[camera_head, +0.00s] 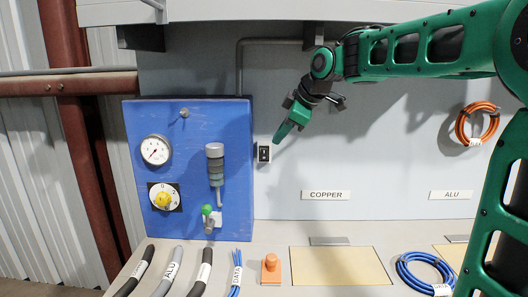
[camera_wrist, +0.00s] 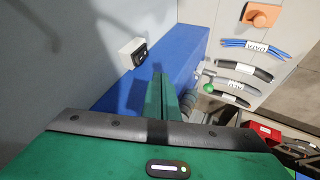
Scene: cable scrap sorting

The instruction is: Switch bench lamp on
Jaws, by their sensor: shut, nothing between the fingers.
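A small white box with a black rocker switch (camera_head: 264,153) is mounted on the grey back wall, just right of the blue panel. It also shows in the wrist view as a white box with a dark switch (camera_wrist: 134,53). My gripper (camera_head: 277,141) is shut and empty, pointing down and left, with its tips close to the right of the switch in the head view. In the wrist view the green fingers (camera_wrist: 159,78) are together, a little below and right of the switch. I cannot tell whether they touch it. No lamp is clearly identifiable.
The blue panel (camera_head: 139,225) carries a gauge, a yellow knob and a green-tipped lever. Labelled cable pieces and an orange block (camera_head: 271,269) lie on the bench below. An orange cable coil (camera_head: 477,124) hangs at right; a blue coil (camera_head: 425,270) lies on the bench.

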